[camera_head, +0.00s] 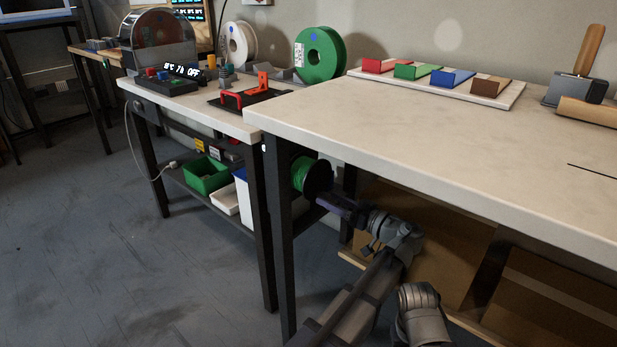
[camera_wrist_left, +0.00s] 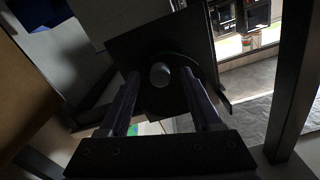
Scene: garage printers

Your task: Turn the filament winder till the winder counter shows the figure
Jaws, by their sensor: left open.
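A green spool with a black flange (camera_head: 303,175), apparently on the filament winder, sits below the tabletop behind a table leg. My left gripper (camera_head: 328,198) reaches up to it from below. In the left wrist view, a dark winder plate (camera_wrist_left: 150,42) carries a round grey knob (camera_wrist_left: 160,75). The two fingers of my left gripper (camera_wrist_left: 161,90) are spread on either side of the knob, open. I cannot tell whether either finger touches it. No winder counter or figure can be made out in either view. My right gripper is not in view.
The near tabletop (camera_head: 420,140) overhangs my left arm, and its dark leg (camera_head: 278,235) stands close to the left. Cardboard boxes (camera_head: 425,235) fill the space behind. A lower shelf holds a green bin (camera_head: 206,175). The floor at left is clear.

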